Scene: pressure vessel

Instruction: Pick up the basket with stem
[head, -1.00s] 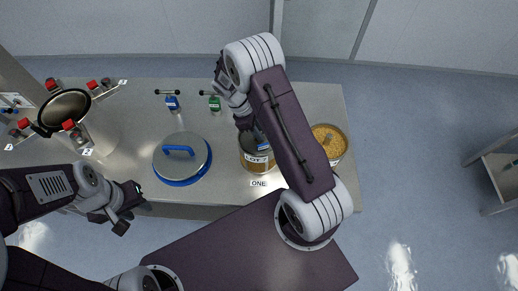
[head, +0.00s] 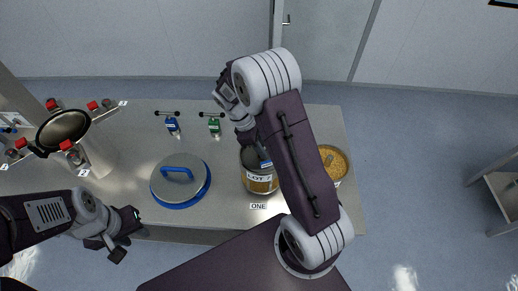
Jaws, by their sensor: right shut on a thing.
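The basket (head: 260,181) appears to be the round metal container with a "LOT 7" label, standing on the table behind the "ONE" mark. Its stem is not clearly visible, covered by my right gripper and arm. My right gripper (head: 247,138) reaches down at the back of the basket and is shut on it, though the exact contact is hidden. I cannot tell whether the basket is clear of the table. My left gripper (head: 122,234) is empty near the table's front edge, its fingers apart.
A grey lid with a blue handle (head: 181,182) lies left of the basket. An open vessel (head: 63,130) with red-capped clamps stands at the left. A bowl of yellow grains (head: 335,160) is at the right, partly behind my arm. Blue (head: 173,127) and green (head: 214,127) tagged tools lie behind.

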